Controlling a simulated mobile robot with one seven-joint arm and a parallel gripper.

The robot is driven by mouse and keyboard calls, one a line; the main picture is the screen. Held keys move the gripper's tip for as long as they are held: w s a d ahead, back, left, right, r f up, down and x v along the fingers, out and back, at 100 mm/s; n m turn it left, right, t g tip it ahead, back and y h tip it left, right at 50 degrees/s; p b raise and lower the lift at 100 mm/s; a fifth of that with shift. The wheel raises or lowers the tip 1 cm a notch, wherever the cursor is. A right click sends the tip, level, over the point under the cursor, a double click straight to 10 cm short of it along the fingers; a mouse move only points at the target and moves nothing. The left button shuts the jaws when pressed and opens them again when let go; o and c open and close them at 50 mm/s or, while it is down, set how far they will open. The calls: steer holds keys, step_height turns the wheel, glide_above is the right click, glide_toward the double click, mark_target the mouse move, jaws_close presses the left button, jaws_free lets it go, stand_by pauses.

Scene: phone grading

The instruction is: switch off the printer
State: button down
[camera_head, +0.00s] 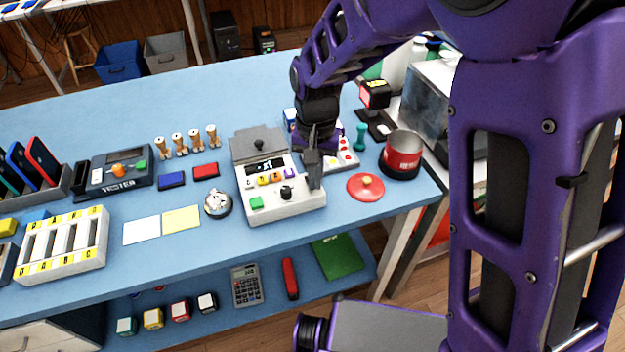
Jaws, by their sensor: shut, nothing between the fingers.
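A pale grey machine (279,203), which looks like the printer, stands on the blue table near the middle. It has a raised rear part with a dark knob, a small dark display, a row of coloured keys, a green button (256,203) and a black knob (286,192) in front. No readable label shows on it. My gripper (314,183) is shut and empty, pointing down at the machine's right side. I cannot tell whether the fingertips touch it. The gripper hides part of the machine's right edge, so any switch there is not visible.
A silver bell (217,204) and a yellow sheet (181,219) lie left. A tester (115,172) stands farther left. The table's back left is clear.

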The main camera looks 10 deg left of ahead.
steer(key=shift+f, duration=0.25)
steer(key=shift+r, duration=0.1)
step_height(320, 180, up, 7)
steer(key=p, duration=0.5)
stand_by(0.7)
